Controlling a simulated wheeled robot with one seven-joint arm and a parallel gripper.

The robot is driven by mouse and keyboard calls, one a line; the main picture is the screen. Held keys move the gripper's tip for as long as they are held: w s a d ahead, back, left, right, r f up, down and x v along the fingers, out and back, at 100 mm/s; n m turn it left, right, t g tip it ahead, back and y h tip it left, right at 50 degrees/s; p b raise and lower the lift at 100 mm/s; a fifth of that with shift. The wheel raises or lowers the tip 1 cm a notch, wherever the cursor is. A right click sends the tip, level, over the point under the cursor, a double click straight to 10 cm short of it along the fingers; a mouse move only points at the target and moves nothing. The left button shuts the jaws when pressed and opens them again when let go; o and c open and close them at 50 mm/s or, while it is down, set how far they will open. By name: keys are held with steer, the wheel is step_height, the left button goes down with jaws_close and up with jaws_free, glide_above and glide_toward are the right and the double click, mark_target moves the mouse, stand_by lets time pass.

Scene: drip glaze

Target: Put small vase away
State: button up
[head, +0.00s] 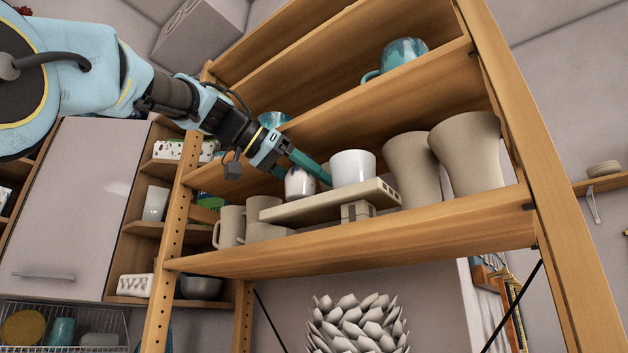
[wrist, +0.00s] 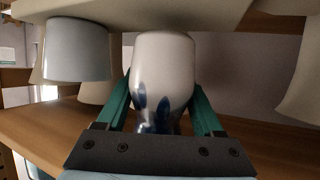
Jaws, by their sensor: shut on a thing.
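The small vase (head: 300,184) is white with dark blotches, which look blue in the wrist view (wrist: 163,75). My gripper (head: 308,170) reaches in from the upper left, and its teal fingers are on both sides of the vase, shut on it. In the head view the vase is at the raised beige board (head: 330,203), just left of a plain white cup (head: 353,168). In the wrist view one end of the vase is close to the board (wrist: 215,17); I cannot tell whether it rests on it.
Two tall beige vases (head: 412,168) (head: 468,152) stand right of the board. Beige mugs (head: 231,226) stand at its left. A teal mug (head: 403,53) is on the shelf above. The wooden upright (head: 530,180) bounds the right side.

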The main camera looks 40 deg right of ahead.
mark_target(287, 171)
steer(key=shift+d+f, duration=0.2)
steer(key=shift+f, duration=0.5)
steer(key=shift+f+b, duration=0.2)
steer(key=shift+b, duration=0.1)
steer(key=o, duration=1.5)
steer(key=shift+r, duration=0.1)
steer(key=shift+r, duration=0.1)
steer(key=b+v, duration=0.2)
steer(key=v, duration=1)
